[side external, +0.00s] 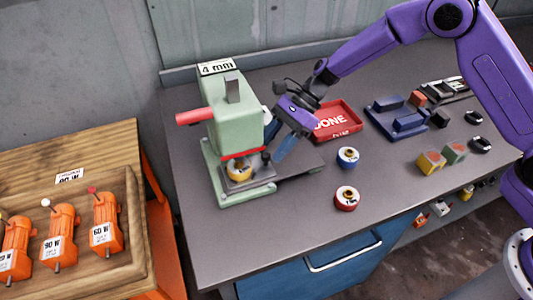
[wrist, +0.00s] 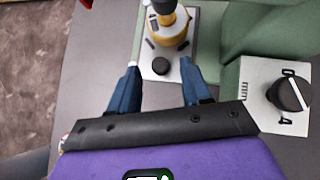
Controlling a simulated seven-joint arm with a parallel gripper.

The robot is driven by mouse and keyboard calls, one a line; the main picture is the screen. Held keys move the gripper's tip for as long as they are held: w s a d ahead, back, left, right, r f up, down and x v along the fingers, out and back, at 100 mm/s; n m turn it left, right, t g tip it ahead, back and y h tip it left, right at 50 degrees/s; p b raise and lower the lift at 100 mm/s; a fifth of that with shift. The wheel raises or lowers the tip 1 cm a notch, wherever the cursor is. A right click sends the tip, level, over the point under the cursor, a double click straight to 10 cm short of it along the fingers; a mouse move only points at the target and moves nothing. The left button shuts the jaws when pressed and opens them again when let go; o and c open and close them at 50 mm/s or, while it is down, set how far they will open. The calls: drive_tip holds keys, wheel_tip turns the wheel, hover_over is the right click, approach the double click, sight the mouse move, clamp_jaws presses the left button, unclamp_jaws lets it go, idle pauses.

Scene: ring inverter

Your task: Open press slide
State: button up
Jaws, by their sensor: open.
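The green press (side external: 235,115) has a red lever and a "4 mm" sign. A yellow ring (side external: 239,172) sits under its ram; the ring also shows in the wrist view (wrist: 170,32). The pale slide plate (wrist: 178,66) under the ring carries a small black knob (wrist: 160,66). My gripper (side external: 275,158) is low at the press's right side. In the wrist view, its blue fingers (wrist: 160,67) are open, one on each side of the knob, with gaps visible. Whether the fingers reach down to knob height is hard to tell.
A red "DONE" tray (side external: 338,121) and a blue fixture (side external: 395,118) stand behind. A blue-banded ring (side external: 347,158) and a red-banded ring (side external: 346,198) lie on the grey table. A metal plate with a black knob (wrist: 288,94) is close right of my fingers.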

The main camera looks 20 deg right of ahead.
sight(267, 154)
drive_tip(key=shift+x, duration=1.7)
clamp_jaws()
drive_tip(key=d, duration=1.2)
drive_tip(key=shift+d, duration=0.1)
unclamp_jaws()
drive_tip(key=v, duration=1.7)
drive_tip(key=shift+d+r, duration=0.15)
drive_tip(key=shift+d, duration=0.05)
